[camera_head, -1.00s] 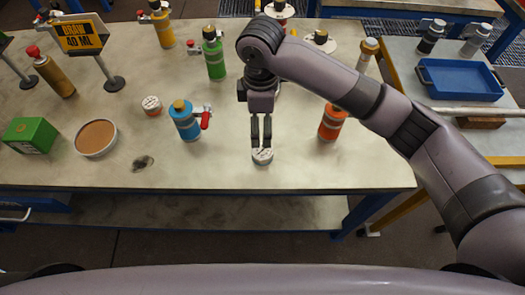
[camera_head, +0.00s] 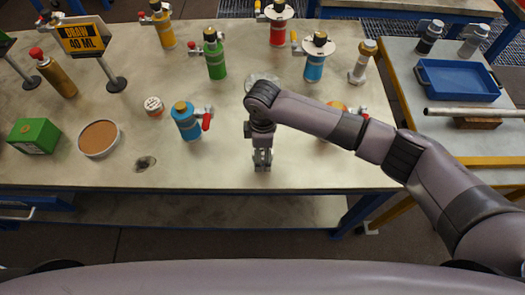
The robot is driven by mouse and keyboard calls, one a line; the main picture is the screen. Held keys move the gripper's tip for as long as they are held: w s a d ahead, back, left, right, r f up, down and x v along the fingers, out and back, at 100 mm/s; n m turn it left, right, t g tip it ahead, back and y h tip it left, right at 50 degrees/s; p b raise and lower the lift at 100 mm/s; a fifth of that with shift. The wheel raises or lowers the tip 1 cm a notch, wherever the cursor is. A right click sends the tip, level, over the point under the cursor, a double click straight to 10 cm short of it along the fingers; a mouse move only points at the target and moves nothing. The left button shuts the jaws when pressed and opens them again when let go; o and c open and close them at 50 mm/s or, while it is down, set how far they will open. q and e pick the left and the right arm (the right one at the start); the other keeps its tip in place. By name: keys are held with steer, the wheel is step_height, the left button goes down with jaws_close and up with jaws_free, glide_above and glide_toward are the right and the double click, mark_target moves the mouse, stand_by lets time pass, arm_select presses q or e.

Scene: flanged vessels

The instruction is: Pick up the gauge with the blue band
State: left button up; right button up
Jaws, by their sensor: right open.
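My right gripper (camera_head: 262,166) is open and points down over the front middle of the bench. A small white round gauge lay at this spot a second ago. It is now hidden by the gripper, so I cannot tell whether it is between the fingers, nor see its band. Another small white gauge (camera_head: 153,105) with a reddish band lies on the bench left of the blue vessel (camera_head: 187,122). I cannot make out a blue band on any gauge. My left gripper is not in view.
Green (camera_head: 214,56), yellow (camera_head: 163,26), red (camera_head: 277,28) and blue-banded (camera_head: 316,60) vessels stand behind. My right arm partly hides an orange vessel. A brown-filled bowl (camera_head: 98,138) and green box (camera_head: 33,136) are at left. A blue tray (camera_head: 460,80) is on the right table.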

steer(key=shift+c, duration=0.5)
steer(key=c, duration=1.2)
